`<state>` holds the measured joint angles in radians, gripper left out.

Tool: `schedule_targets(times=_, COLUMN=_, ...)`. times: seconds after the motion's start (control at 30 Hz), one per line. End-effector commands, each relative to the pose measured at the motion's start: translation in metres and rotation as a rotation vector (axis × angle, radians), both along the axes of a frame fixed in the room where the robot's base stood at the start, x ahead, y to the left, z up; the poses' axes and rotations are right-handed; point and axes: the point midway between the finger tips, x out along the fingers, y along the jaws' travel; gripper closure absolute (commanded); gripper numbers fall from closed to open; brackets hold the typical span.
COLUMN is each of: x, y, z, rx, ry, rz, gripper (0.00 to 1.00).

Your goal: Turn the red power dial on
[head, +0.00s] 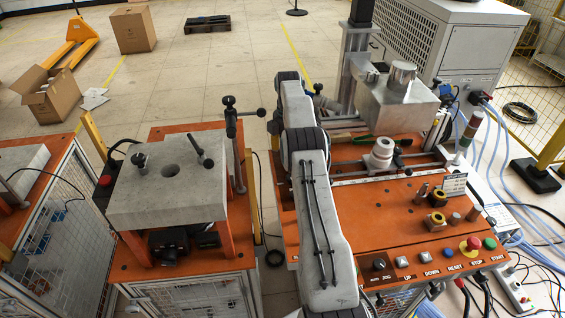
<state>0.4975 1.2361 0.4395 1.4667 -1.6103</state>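I cannot pick out a dial that is clearly the red power dial. A red mushroom button on a yellow base (470,244), above the label STOP, sits on the front right of the orange machine table (390,225). A black selector knob (379,265) is at the left end of the same row. My grey arm rises from the bottom centre, over the left part of this table, and bends at the top. My gripper cannot be made out; the arm's far end is turned away or hidden behind its links.
A grey block on an orange stand (168,190) is left of my arm. A metal box (398,105) and a white cabinet (455,45) stand behind the table. Hoses and cables (520,190) lie at right. Cardboard boxes (133,28) are far left. The back floor is mostly clear.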

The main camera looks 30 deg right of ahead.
Motion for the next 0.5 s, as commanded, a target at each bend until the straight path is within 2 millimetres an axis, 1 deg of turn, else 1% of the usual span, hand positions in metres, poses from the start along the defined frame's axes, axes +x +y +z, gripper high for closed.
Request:
schedule_targets(times=0.03, x=-0.001, y=0.001, z=-0.009, rx=0.001, ry=0.003, rz=0.000, gripper=0.45)
schedule_targets(times=0.2, x=-0.001, y=0.001, z=-0.029, rx=0.001, ry=0.003, rz=0.001, gripper=0.45)
schedule_targets(times=0.4, x=0.000, y=0.001, z=-0.046, rx=0.001, ry=0.002, rz=0.001, gripper=0.45)
schedule_targets(times=0.5, x=0.000, y=0.001, z=-0.050, rx=0.000, ry=0.000, rz=0.001, gripper=0.45)
